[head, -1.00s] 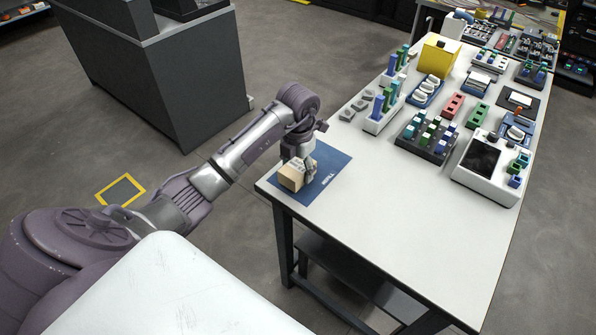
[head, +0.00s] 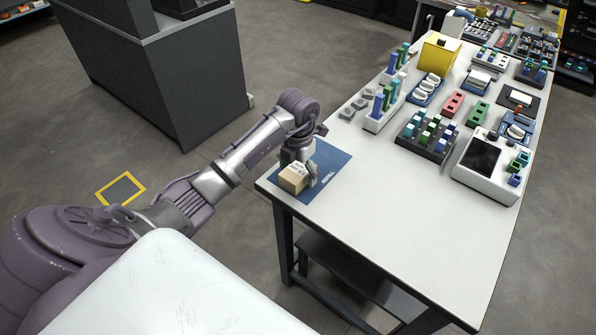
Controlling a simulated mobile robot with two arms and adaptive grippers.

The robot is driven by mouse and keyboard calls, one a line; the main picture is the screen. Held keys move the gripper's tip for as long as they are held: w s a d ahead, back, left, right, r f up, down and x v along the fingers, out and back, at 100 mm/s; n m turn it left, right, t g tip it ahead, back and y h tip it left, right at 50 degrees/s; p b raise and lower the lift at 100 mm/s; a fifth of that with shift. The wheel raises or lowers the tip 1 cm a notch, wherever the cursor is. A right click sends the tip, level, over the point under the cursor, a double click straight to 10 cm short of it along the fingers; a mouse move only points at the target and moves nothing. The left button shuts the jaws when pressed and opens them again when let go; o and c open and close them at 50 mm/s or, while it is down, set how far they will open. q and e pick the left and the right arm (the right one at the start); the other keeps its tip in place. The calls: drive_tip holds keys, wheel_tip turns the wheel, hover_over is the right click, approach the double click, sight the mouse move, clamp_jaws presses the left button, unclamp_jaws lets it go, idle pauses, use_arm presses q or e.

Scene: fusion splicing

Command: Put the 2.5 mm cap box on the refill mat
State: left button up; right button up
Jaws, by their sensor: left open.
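The cap box (head: 292,179), a small tan carton with printing on top, appears to rest on the near left part of the blue refill mat (head: 336,160) at the table's corner. Its size marking is too small to read. My left gripper (head: 309,176) is open, low over the mat and right beside the box. The wrist hides the box's far side, so I cannot tell whether a finger touches it. My right gripper is not in view.
The white table (head: 400,220) is clear in front and to the right of the mat. Grey pieces (head: 359,104), a white rack of coloured vials (head: 383,112), a dark vial block (head: 426,138) and a white device with a screen (head: 487,164) stand farther back.

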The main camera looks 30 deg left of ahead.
sight(299, 169)
use_arm(q)
wheel_tip(299, 169, up, 12)
idle(0.4)
drive_tip(key=shift+r, duration=0.1)
idle(0.3)
